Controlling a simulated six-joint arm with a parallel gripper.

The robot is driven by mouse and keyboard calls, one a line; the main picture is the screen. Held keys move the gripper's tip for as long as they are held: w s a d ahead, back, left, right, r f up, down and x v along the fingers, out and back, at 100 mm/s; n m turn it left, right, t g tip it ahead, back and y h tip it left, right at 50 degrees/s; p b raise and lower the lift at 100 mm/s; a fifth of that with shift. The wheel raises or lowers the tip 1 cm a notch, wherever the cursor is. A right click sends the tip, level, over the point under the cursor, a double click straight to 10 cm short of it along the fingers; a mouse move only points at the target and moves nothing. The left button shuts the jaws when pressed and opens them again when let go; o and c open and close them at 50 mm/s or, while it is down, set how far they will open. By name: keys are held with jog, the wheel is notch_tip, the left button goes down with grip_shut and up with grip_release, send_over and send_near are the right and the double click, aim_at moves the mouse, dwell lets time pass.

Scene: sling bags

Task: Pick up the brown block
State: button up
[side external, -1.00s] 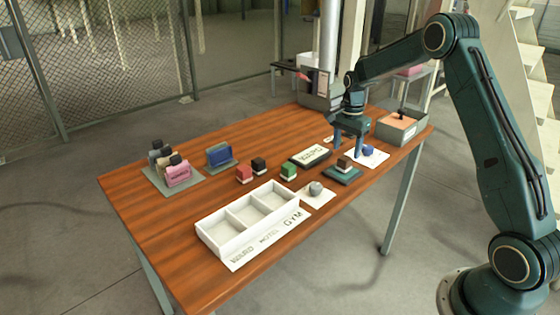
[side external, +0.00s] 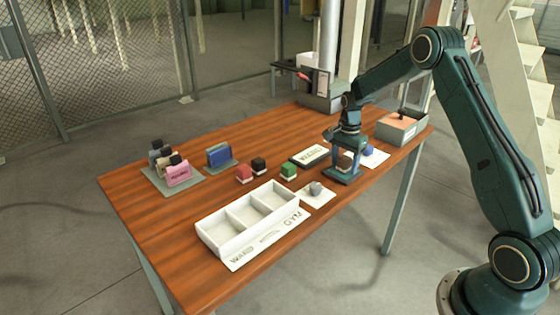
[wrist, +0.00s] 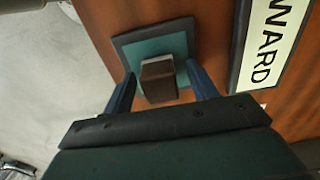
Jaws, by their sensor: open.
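The brown block (wrist: 158,82) sits on a small teal pad with a dark border (wrist: 150,46). In the side view the brown block (side external: 344,161) is partly hidden by my gripper (side external: 344,165), which is low over the pad. In the wrist view my gripper (wrist: 161,88) is open, with one finger to the left of the block and one to the right. A gap shows between the block and each finger, so I see no grip on it.
A white three-compartment tray (side external: 207,238) stands at the front. Red (side external: 244,174), black (side external: 259,165) and green (side external: 288,171) blocks stand near it. A WARD sign (wrist: 268,40) lies beside the pad. A blue object (side external: 368,150) and a grey bin (side external: 402,129) are to the right.

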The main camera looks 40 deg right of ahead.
aim_at(345, 158)
jog(key=shift+c, duration=0.2)
jog(key=c, duration=1.1)
jog(key=shift+r, duration=0.15)
notch_tip(345, 158, up, 20)
dwell(0.7)
